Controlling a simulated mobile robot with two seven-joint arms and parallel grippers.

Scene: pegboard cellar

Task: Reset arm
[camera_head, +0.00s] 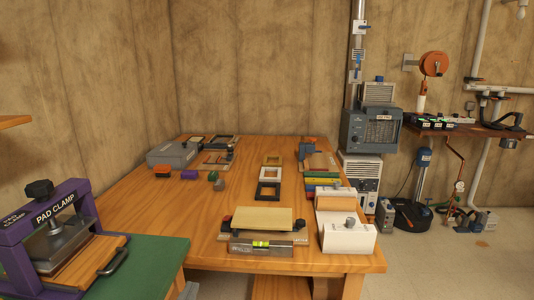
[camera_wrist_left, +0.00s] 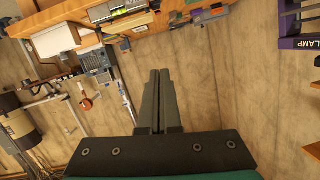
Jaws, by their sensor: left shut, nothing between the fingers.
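My left gripper (camera_wrist_left: 159,72) shows in the left wrist view, with its two dark fingers side by side, shut and empty. The plain wall (camera_wrist_left: 220,75) fills the picture behind the fingers, and they touch nothing that I can see. The wooden table lies at the top of that view, apart from the fingers. No gripper or arm of mine can be made out in the head view. My right gripper is not in view.
The wooden table (camera_head: 150,220) holds frames, a level (camera_head: 262,246), coloured blocks and a white box (camera_head: 347,238). A purple pad clamp (camera_head: 75,208) stands on a green mat (camera_head: 165,252) at left. Grey machines (camera_head: 371,130) stand at right. Open floor lies at front right.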

